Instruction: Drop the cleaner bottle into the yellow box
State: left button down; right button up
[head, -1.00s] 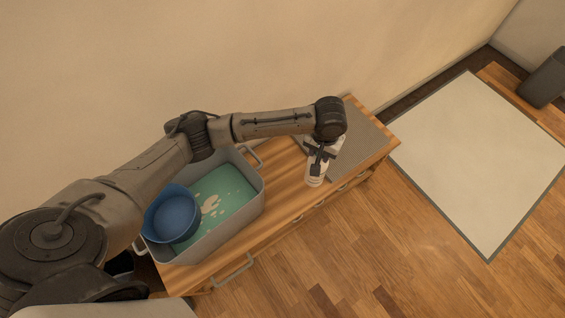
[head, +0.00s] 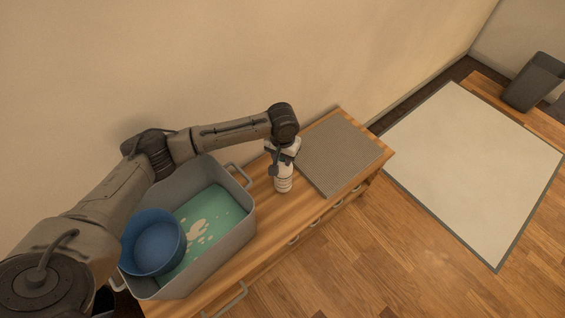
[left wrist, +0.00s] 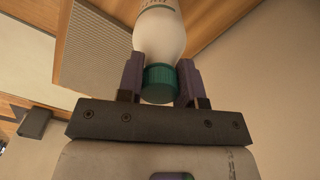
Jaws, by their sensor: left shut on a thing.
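The cleaner bottle (head: 284,184) is white with a green cap, which shows in the left wrist view (left wrist: 160,82). My left gripper (head: 281,160) is shut on the bottle near its cap end, and the body extends away from the fingers. In the head view the bottle is over the wooden top, between the grey tub and the grey mat. Whether it touches the wood is hard to tell. No yellow box shows. My right gripper is not in view.
A blue bowl (head: 155,245) sits in the tub's left part, beside a teal area with pale patches. The tub has raised handles. A ribbed grey mat (head: 340,157) lies right of the bottle on the wooden cabinet (head: 262,205). A wall stands behind.

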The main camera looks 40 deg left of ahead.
aim_at(283, 171)
pick_arm(q)
notch_tip(283, 171, down, 3)
jog(key=shift+r+b, duration=0.1)
jog(key=shift+b, duration=0.55)
jog(key=c, duration=0.8)
grip_release()
jog(key=shift+f, duration=0.2)
jog(key=shift+r, duration=0.2)
